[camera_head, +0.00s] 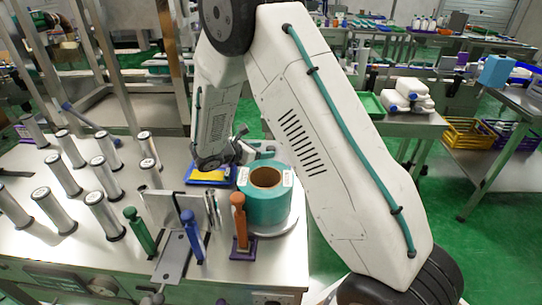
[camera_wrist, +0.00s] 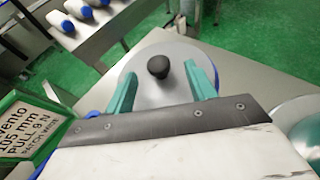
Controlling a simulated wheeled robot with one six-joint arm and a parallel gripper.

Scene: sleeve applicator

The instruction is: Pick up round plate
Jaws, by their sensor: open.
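The round plate (camera_wrist: 150,95) is a grey metal disc with a black knob (camera_wrist: 158,67) at its middle, seen in the wrist view on the pale table top. My gripper (camera_wrist: 160,78) is open, its two teal fingers over the plate on either side of the knob. The knob is between the fingers, with a gap on both sides. I cannot tell whether the fingertips touch the plate. In the head view my arm hides most of the gripper, and the plate cannot be made out.
A teal roll (camera_head: 262,207) with a brown core stands close to my gripper. A blue tray with a yellow face (camera_head: 208,175) lies beside it. A green-framed sign (camera_wrist: 32,130) is close on the left in the wrist view. Several silver cylinders (camera_head: 62,173) stand at left.

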